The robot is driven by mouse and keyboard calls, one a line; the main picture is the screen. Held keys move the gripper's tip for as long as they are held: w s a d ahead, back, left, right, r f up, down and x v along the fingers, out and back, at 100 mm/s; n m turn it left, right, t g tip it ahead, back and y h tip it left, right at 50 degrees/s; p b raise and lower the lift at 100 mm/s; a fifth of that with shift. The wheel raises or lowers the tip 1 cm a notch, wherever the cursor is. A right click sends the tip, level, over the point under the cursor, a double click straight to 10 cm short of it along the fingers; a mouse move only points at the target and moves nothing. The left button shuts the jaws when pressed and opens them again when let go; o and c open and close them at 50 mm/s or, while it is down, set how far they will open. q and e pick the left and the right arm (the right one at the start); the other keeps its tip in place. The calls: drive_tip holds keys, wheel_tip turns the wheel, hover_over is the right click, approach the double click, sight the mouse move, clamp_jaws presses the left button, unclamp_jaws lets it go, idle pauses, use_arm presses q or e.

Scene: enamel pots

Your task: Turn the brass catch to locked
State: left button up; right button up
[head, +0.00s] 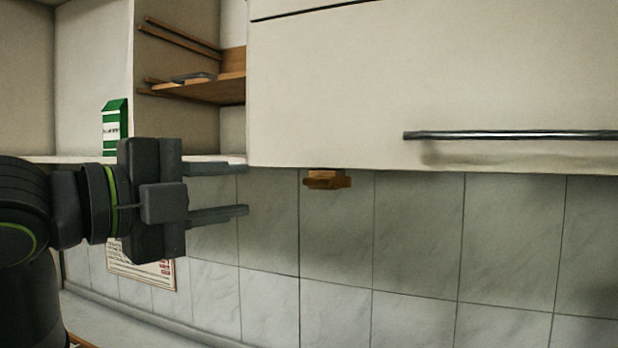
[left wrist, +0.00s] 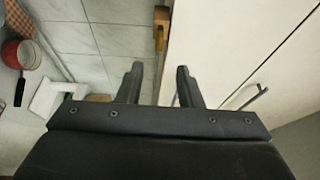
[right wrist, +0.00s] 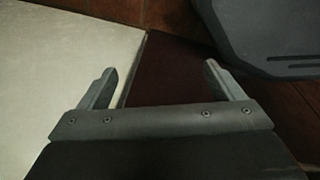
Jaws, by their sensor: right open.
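The brass catch (head: 328,180) hangs under the bottom edge of the pale wall cabinet (head: 360,90). It is a small brownish-gold block, and I cannot tell which way it is turned. In the left wrist view the catch (left wrist: 161,30) lies ahead, just beyond the fingertips. My left gripper (head: 246,189) points right toward the catch, level with it and apart from it. Its fingers are open with nothing between them. My right gripper (right wrist: 160,70) shows only in the right wrist view, open and empty.
A long metal handle (head: 510,135) crosses the cabinet front. A green carton (head: 115,127) stands on the shelf at left. A printed sheet (head: 150,272) is on the tiled wall (head: 415,240). A red pot (left wrist: 28,54) shows in the left wrist view.

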sight(313, 183)
use_arm(q)
drive_tip(key=p+x, duration=0.3)
drive_tip(key=x, duration=0.8)
drive_tip(key=shift+w+d, duration=0.25)
drive_tip(key=shift+d, duration=0.05)
drive_tip(key=shift+w+d, duration=0.45)
drive_tip(key=shift+c, duration=0.3)
drive_tip(key=shift+f, duration=0.1)
clamp_jaws()
